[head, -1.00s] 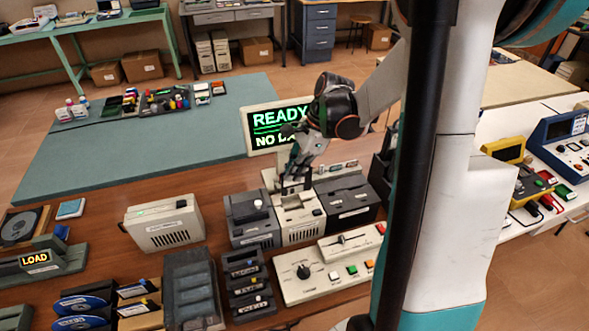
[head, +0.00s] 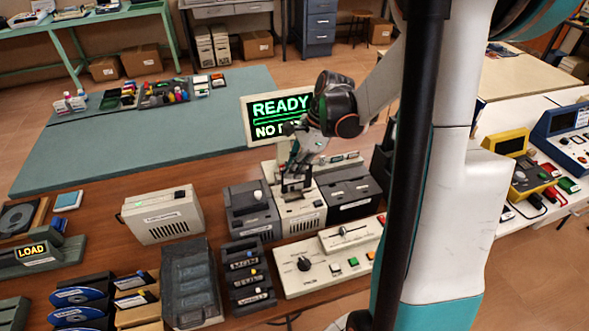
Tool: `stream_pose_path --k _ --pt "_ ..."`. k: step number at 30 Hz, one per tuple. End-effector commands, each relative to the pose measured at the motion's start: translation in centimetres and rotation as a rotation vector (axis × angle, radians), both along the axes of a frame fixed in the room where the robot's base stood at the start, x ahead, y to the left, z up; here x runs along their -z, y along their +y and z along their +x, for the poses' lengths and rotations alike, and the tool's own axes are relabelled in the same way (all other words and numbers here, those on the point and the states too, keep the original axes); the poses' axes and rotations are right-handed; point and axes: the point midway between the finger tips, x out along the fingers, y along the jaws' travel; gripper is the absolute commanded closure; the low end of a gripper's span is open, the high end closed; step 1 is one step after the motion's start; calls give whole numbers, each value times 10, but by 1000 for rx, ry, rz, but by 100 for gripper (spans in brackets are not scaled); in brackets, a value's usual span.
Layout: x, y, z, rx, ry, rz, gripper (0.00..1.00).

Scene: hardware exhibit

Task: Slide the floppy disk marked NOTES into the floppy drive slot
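My gripper (head: 296,182) points down over the light beige middle unit (head: 299,215) in the row of devices. Its fingers are small and dark here, and I cannot tell whether they hold anything. A floppy disk marked NOTES cannot be made out. A beige box with a dark slit on top (head: 162,215) stands to the left, its label too small to read. A screen (head: 277,119) behind the gripper shows READY in green, with a second line starting NO, partly hidden by my arm.
Dark units (head: 251,211) and (head: 347,194) flank the beige one closely. A control panel (head: 327,262) with a knob and coloured buttons lies in front. Racks of blue-labelled disks (head: 82,297) and a grey tray (head: 190,285) stand front left. The teal mat (head: 150,140) has free room.

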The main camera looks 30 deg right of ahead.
Motion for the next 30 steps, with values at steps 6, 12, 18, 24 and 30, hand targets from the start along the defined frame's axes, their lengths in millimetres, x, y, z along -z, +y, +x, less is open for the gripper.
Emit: stream_pose_path --k 6,12,18,24,30 --pt "0 0 0 0 0 0 100" --pt "1 0 0 0 0 0 100" --pt "6 0 0 0 0 0 100" --pt "6 0 0 0 0 0 100" --pt "6 0 0 0 0 0 100"
